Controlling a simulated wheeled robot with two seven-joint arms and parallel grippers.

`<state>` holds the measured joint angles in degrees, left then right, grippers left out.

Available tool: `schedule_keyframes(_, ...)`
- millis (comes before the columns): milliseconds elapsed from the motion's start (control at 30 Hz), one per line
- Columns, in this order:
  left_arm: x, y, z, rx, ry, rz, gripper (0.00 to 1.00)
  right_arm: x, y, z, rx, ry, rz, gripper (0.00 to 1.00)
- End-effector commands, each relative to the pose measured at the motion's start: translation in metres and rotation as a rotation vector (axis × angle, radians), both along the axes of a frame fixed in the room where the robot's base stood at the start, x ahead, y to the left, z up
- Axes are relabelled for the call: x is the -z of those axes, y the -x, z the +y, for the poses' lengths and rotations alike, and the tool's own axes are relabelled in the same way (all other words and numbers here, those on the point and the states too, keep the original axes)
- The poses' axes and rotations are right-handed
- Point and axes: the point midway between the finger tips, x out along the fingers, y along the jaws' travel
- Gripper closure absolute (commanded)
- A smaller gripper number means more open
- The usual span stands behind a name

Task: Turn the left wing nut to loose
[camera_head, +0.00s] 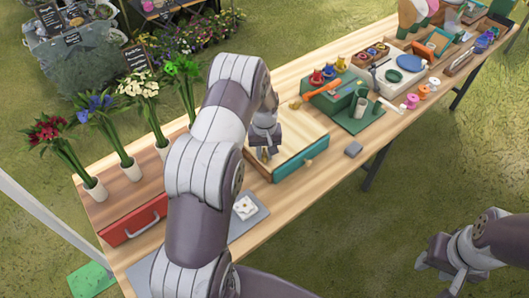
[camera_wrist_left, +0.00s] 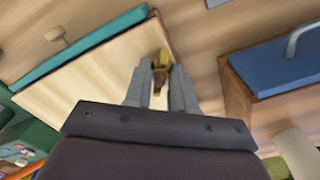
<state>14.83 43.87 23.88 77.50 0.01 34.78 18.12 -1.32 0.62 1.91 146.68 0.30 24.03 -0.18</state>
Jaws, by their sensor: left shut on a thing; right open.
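The wing nut (camera_wrist_left: 159,58) is a small yellow-brass piece at the near edge of a pale wooden board with a teal front (camera_head: 301,158). In the head view it is mostly hidden by my left gripper (camera_head: 265,152). In the left wrist view, the fingers of my left gripper (camera_wrist_left: 160,88) stand on both sides of it and are shut on it. How far it is turned cannot be told. My right gripper (camera_head: 441,272) is open and empty, off the table's front side at the lower right.
A red-fronted drawer box (camera_head: 134,222) and several flower bunches in white vases stand at the left. A grey mat (camera_head: 247,222) lies in front of the board. A green stand (camera_head: 355,117) and an orange-handled tool (camera_head: 322,88) are beyond it.

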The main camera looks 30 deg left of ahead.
Motion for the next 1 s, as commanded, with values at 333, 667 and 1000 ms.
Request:
schedule_keyframes(333,-0.001,-0.003,0.001,-0.324,-0.001,-0.009,1.0,0.007,0.0,0.0,0.0,0.0,0.0,0.57)
schedule_keyframes(667,-0.001,-0.003,0.001,-0.638,0.0,-0.009,1.0,0.011,0.0,0.0,0.0,0.0,0.0,0.57)
schedule_keyframes(1000,-0.002,-0.003,0.001,-0.961,0.001,-0.009,1.0,0.014,0.0,0.0,0.0,0.0,0.0,0.57)
